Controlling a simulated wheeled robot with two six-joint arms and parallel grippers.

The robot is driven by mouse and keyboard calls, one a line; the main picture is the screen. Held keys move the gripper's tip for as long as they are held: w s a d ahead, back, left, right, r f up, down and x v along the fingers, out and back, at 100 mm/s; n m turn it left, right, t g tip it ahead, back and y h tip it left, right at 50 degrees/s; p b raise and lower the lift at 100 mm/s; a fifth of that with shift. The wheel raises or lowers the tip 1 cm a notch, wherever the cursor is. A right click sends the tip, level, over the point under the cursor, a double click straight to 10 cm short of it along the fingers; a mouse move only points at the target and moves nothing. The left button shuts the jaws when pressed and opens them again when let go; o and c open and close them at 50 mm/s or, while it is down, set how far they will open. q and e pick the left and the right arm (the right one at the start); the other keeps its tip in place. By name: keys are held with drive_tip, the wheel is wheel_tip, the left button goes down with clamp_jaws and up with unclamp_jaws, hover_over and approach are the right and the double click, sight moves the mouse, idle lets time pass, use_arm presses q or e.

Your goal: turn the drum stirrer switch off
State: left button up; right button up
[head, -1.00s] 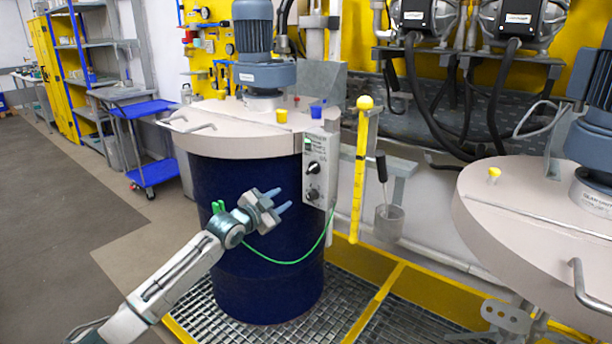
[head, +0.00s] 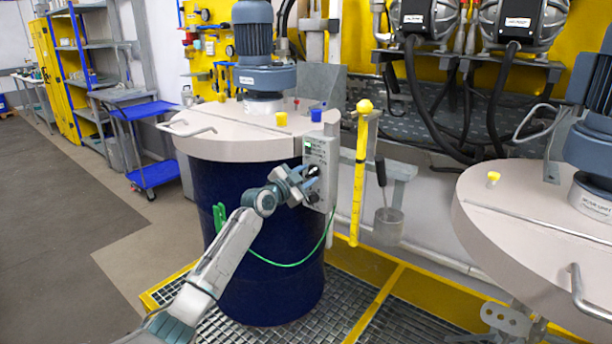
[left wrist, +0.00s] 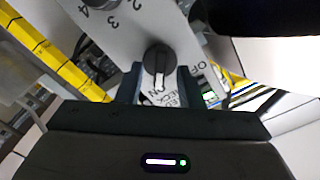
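The drum stirrer's grey control box (head: 320,150) is on the right side of the dark blue drum (head: 240,225). My left gripper (head: 308,178) is at the front of the box and hides most of its upper knob. In the left wrist view this black switch knob (left wrist: 158,62) sits between my two open fingertips (left wrist: 159,82), with a gap visible on each side. The knob's pale pointer faces the ON lettering; OFF is printed beside it. A numbered dial (left wrist: 100,3) shows at the top edge. My right gripper is not in view.
A green cable (head: 285,264) loops across the drum front. A yellow upright bar (head: 359,175) and a hanging metal cup (head: 389,225) are just right of the box. A second drum lid (head: 530,225) is at the right. Grating (head: 345,300) covers the floor.

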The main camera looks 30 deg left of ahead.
use_arm(q)
drive_tip(key=shift+w, duration=0.15)
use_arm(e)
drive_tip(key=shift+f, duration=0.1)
use_arm(q)
drive_tip(key=shift+c, duration=0.6)
clamp_jaws()
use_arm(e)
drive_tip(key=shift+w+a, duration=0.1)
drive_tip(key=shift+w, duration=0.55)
